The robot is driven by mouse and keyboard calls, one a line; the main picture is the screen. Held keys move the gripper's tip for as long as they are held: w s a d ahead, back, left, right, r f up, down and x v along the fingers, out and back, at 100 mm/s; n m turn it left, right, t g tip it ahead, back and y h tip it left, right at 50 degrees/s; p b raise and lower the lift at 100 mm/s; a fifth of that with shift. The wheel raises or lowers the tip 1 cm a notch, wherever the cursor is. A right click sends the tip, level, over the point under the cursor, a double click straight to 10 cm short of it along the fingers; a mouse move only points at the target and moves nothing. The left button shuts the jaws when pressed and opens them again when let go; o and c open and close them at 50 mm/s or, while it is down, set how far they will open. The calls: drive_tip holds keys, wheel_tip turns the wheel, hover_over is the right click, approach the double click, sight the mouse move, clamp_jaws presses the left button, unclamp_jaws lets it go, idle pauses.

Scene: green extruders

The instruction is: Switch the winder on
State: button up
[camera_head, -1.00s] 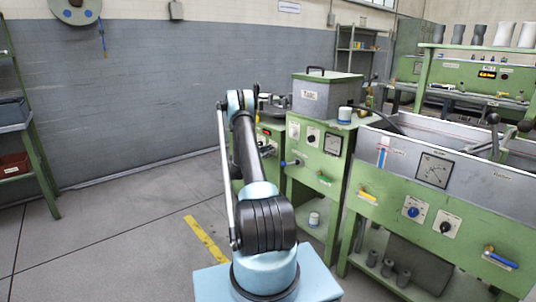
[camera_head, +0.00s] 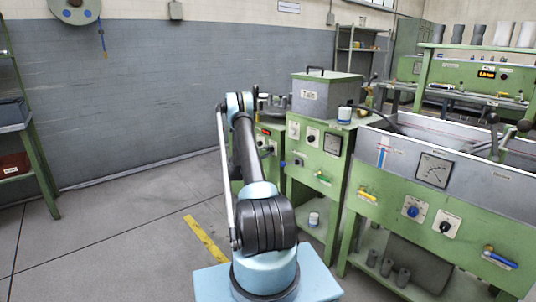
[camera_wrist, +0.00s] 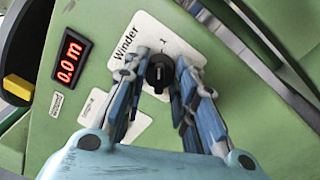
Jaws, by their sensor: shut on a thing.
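The winder's black rotary switch (camera_wrist: 159,74) sits on a white plate labelled "Winder" (camera_wrist: 126,42) in the wrist view. My gripper (camera_wrist: 160,80) has its two blue fingers on either side of the knob and is shut on it. A "I" mark shows on the plate just above the knob. The lower part of the plate is partly hidden by the fingers. A red display (camera_wrist: 69,62) reading "0.0 m" is to the left on the green panel. In the head view my arm hides most of the winder (camera_head: 269,137).
A yellow part (camera_wrist: 17,87) shows at the left edge of the wrist view. In the head view, a green cabinet (camera_head: 322,183) with a gauge and a long trough (camera_head: 450,150) stand to the right. The floor at left is open.

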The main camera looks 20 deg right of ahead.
drive_tip(key=shift+a+f+m, duration=0.1)
drive_tip(key=shift+m, duration=0.4)
drive_tip(key=o, duration=1.1)
drive_tip(key=v, duration=1.2)
drive_tip(key=shift+f, duration=0.2)
